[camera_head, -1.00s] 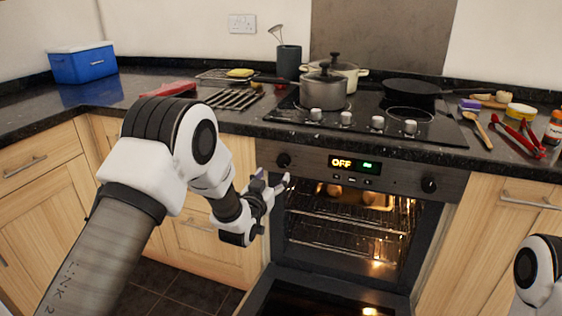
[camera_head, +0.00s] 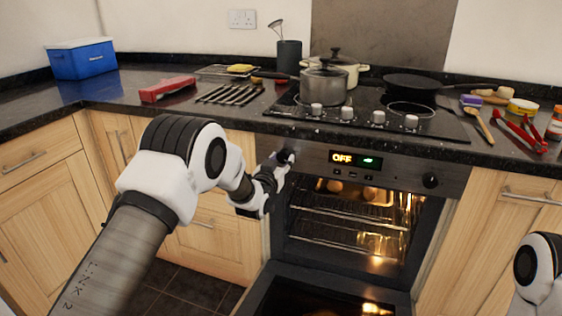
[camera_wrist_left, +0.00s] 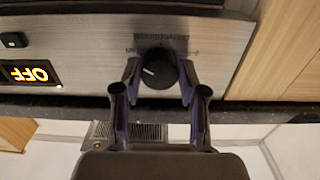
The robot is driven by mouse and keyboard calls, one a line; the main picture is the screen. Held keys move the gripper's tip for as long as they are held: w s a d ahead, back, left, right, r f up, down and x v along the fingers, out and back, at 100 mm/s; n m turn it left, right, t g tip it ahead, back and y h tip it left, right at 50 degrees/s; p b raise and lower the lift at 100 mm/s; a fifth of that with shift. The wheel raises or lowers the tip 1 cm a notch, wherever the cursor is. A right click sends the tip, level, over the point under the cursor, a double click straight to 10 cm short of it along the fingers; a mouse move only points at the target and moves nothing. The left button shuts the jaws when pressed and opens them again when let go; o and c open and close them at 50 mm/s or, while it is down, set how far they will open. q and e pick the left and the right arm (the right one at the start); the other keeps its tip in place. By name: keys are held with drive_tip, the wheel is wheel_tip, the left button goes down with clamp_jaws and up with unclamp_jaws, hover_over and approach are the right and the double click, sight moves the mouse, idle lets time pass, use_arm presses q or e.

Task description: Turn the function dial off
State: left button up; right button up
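The oven's left dial (camera_head: 286,156) is a dark round knob on the steel control panel. In the left wrist view, where the panel appears upside down, the dial (camera_wrist_left: 157,70) has a short white mark on its left side. My left gripper (camera_head: 277,164) is at this dial. Its two fingers (camera_wrist_left: 159,75) stand one on each side of the dial, very close to it. I cannot tell whether they press on it. The panel display (camera_head: 355,160) reads OFF in orange, beside a small green display. My right gripper is out of the picture.
The oven door (camera_head: 330,295) hangs open below, with lit racks (camera_head: 345,230) inside. A second dial (camera_head: 430,181) is at the panel's right. Above are the hob knobs (camera_head: 347,114), a steel pot (camera_head: 323,84) and a dark pan (camera_head: 412,84). Utensils lie on the counter's right.

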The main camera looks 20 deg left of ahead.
use_arm(q)
drive_tip(key=shift+n, duration=0.5)
idle(0.5)
drive_tip(key=n, duration=0.4)
drive_tip(key=shift+n, duration=0.3)
drive_tip(key=n+p, duration=0.1)
drive_tip(key=n, duration=0.5)
drive_tip(key=shift+d, duration=0.1)
drive_tip(key=n, duration=0.6)
drive_tip(key=shift+r+n, duration=0.1)
drive_tip(key=shift+n, duration=0.2)
drive_tip(key=n, duration=0.5)
drive_tip(key=shift+n+p, duration=0.3)
drive_tip(key=shift+p, duration=0.05)
drive_tip(key=o, duration=1.1)
drive_tip(key=shift+o, duration=0.2)
